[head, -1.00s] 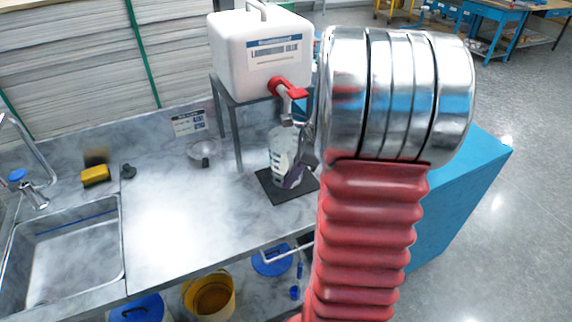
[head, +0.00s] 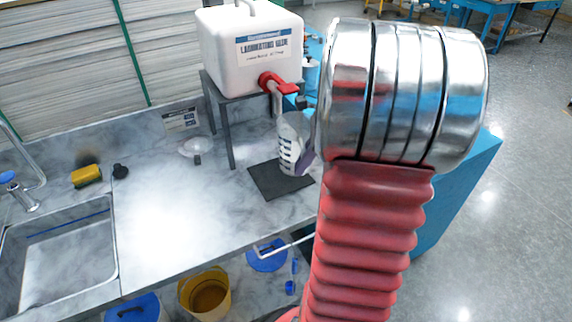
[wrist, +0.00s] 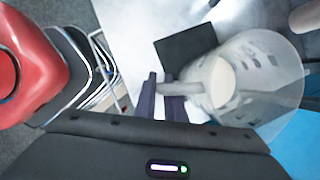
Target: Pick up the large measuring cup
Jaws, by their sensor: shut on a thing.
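The large measuring cup (head: 294,140) is clear with dark markings. It hangs above the black mat (head: 262,181), close under the red tap (head: 278,84), and looks slightly tilted. My gripper (head: 307,157) is at its right side, mostly hidden behind my arm. In the wrist view the cup (wrist: 268,76) is right of my gripper (wrist: 162,98), whose purple fingers are shut on the cup's handle. A pale round patch shows inside the cup; I cannot tell whether it is the base or contents. The mat (wrist: 187,46) shows clear of the cup.
A white glue container (head: 250,50) stands on a grey stand (head: 230,135) behind the cup. The sink (head: 60,250) is far left. The counter's middle is clear.

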